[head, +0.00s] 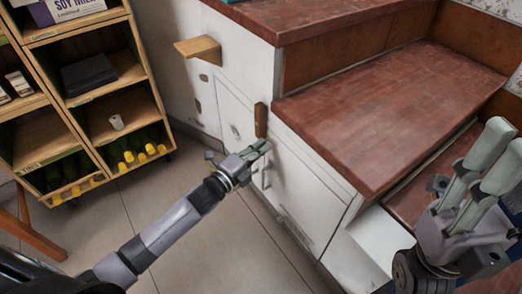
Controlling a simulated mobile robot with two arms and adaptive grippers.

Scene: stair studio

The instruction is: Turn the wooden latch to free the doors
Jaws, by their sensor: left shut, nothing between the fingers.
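The wooden latch (260,119) is a small brown upright block on the white cabinet front, near the upper seam between two doors. The left door (226,105) and the right door (308,190) look closed, though the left arm's gripper hides part of the seam. My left gripper (264,147) is shut and empty, just below the latch in the picture. Whether it touches the cabinet I cannot tell. My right gripper (506,140) is at the right edge, its two fingers apart with nothing between them, away from the latch.
A wooden shelf unit (84,100) with cartons and yellow-capped bottles stands at the left. A wooden block (198,49) juts from the white wall. Red-brown steps (375,115) top the cabinet. A white panel (378,240) sticks out at lower right. The tiled floor (235,245) in front is clear.

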